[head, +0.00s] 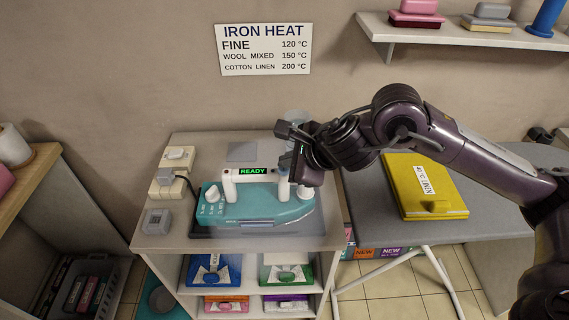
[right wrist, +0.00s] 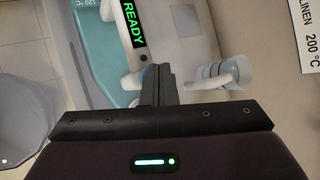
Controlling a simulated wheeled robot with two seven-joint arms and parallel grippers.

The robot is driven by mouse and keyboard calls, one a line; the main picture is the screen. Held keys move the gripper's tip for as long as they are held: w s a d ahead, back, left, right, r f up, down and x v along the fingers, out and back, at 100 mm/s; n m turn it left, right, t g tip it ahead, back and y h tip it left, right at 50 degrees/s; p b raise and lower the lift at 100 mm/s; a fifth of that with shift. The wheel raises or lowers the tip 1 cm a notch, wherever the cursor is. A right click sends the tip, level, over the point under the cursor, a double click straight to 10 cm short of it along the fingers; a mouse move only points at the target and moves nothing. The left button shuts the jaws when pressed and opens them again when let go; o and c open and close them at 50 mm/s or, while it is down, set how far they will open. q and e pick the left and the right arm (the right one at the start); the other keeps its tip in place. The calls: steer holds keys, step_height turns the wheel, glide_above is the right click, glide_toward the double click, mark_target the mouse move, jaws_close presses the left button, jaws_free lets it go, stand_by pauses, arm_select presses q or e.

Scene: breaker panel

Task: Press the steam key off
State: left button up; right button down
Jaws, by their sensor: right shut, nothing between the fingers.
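The teal iron (head: 255,208) lies on its pad on the cabinet top, with a white handle bar whose display (head: 252,171) reads READY in green. A white knob (head: 211,193) stands at its left end and another white piece (head: 305,192) at its right. I cannot pick out the steam key for certain; my gripper covers part of the handle's right end. My right gripper (head: 288,162) is shut and empty there. In the right wrist view its fingertips (right wrist: 164,82) appear close to the handle's end (right wrist: 140,78); contact cannot be told. My left gripper is out of view.
A clear cup-like piece (head: 297,118) stands behind my gripper. A yellow folded item (head: 428,187) lies on the ironing board (head: 375,217) at the right. A heat chart (head: 264,50) hangs above.

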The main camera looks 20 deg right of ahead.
steer(key=shift+r, duration=0.35)
step_height(320, 180, up, 6)
steer(key=p, duration=0.4)
steer(key=shift+p, duration=0.4)
